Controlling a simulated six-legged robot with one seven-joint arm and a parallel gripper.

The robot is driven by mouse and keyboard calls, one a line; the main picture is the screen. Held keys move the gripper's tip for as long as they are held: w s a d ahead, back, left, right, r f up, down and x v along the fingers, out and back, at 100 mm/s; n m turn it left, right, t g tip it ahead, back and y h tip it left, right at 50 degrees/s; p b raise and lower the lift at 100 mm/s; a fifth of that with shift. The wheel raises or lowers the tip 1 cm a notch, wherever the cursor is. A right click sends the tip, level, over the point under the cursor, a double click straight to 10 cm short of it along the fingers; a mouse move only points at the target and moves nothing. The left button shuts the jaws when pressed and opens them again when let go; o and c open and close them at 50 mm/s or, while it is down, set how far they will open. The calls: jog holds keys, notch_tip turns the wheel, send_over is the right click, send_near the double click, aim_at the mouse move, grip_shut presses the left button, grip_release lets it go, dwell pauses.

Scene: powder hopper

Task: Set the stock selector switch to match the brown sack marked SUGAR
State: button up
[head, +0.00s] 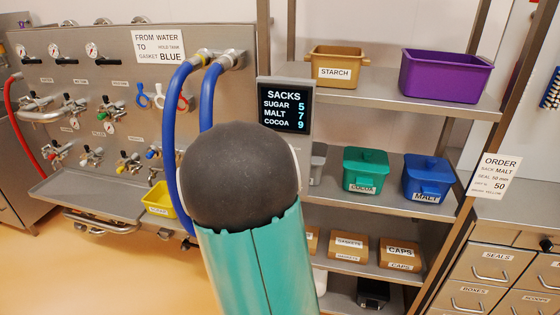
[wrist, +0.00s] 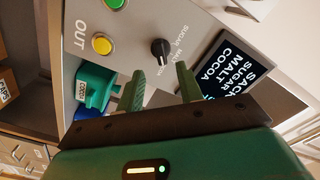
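The selector switch (wrist: 160,49) is a black round knob on a grey panel in the wrist view. Small lettering beside it reads SUGAR and MALT, with a partly hidden third word; which mark the knob points at is too small to tell. My gripper (wrist: 160,86) has its two green fingers apart with nothing between them. The fingertips are below the knob in the picture; I cannot tell whether they touch the panel. In the head view my own arm hides the gripper and the switch. No brown sack marked SUGAR shows in either view.
A SACKS display (head: 284,107) lists SUGAR 5, MALT 7, COCOA 9. A yellow button (wrist: 102,44) and a green button (wrist: 116,3) sit near the knob. A teal COCOA bin (head: 365,170) and blue MALT bin (head: 428,178) stand on a shelf. An ORDER card (head: 494,177) reads sack MALT.

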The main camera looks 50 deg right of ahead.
jog(key=x, duration=0.6)
jog(key=shift+d, duration=0.2)
jog(key=shift+w, duration=0.15)
grip_shut()
